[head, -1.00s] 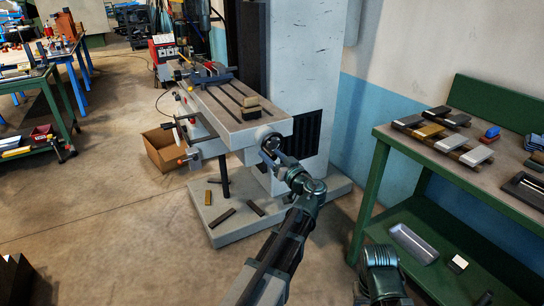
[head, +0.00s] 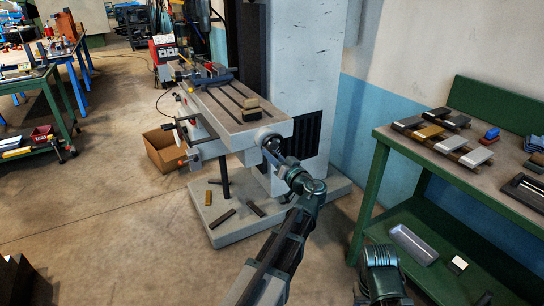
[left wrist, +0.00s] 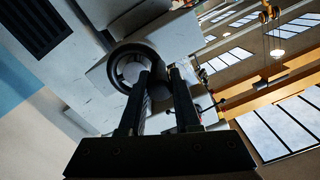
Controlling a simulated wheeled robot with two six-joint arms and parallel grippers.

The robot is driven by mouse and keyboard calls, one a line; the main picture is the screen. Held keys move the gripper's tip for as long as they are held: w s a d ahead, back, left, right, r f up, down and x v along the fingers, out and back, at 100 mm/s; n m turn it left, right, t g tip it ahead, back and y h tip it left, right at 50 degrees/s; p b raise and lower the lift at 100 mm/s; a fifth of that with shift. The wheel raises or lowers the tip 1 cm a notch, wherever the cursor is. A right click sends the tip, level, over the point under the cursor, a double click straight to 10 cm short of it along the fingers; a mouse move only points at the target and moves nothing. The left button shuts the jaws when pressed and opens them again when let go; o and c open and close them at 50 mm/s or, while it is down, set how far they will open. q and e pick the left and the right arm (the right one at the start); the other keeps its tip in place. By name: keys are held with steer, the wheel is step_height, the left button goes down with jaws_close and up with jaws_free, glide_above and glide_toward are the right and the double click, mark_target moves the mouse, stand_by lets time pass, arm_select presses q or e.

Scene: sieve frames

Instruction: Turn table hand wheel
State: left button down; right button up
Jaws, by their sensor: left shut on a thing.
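The table hand wheel (head: 267,137) is on the near end of the milling machine's table (head: 246,122). It is small in the head view and partly covered by my left gripper (head: 271,153). In the left wrist view the wheel (left wrist: 124,58) shows as a dark ring with a pale middle. My left gripper (left wrist: 158,82) has its two dark fingers at the wheel's lower right edge, shut on a part of the wheel. Whether that part is the rim or a handle is hard to tell.
A green workbench (head: 376,170) with metal blocks stands at the right, with a grey tray (head: 413,243) on its lower shelf. Loose bars (head: 222,218) lie on the machine's base. A cardboard box (head: 163,150) sits left of the machine. Open floor lies at left.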

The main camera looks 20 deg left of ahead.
mark_target(275, 137)
arm_select(q)
steer(key=m, duration=0.1)
steer(key=r+m, duration=0.1)
steer(key=m, duration=0.1)
steer(key=m+p, duration=0.1)
steer(key=shift+w+d+r+m, duration=0.2)
steer(key=shift+w+r+m, duration=0.05)
steer(key=shift+m, duration=0.05)
steer(key=m, duration=0.3)
steer(key=shift+w+d+r+m+p, duration=0.25)
steer(key=shift+w+r+m+p, duration=0.1)
steer(key=shift+r+m, duration=0.05)
steer(key=m, duration=0.3)
steer(key=w+m, duration=0.1)
steer(key=shift+d+r, duration=0.25)
steer(key=shift+d, duration=0.15)
steer(key=shift+w+d+m+t, duration=0.15)
steer(key=shift+w+d+m, duration=0.05)
steer(key=shift+m, duration=0.8)
steer(key=shift+w+d+m+t, duration=0.15)
steer(key=shift+d+m, duration=0.05)
steer(key=shift+m, duration=0.8)
steer(key=c, duration=0.6)
jaws_free()
steer(key=shift+d, duration=0.1)
steer(key=shift+c, duration=0.2)
steer(key=shift+r+p, duration=0.1)
steer(key=shift+p, duration=0.2)
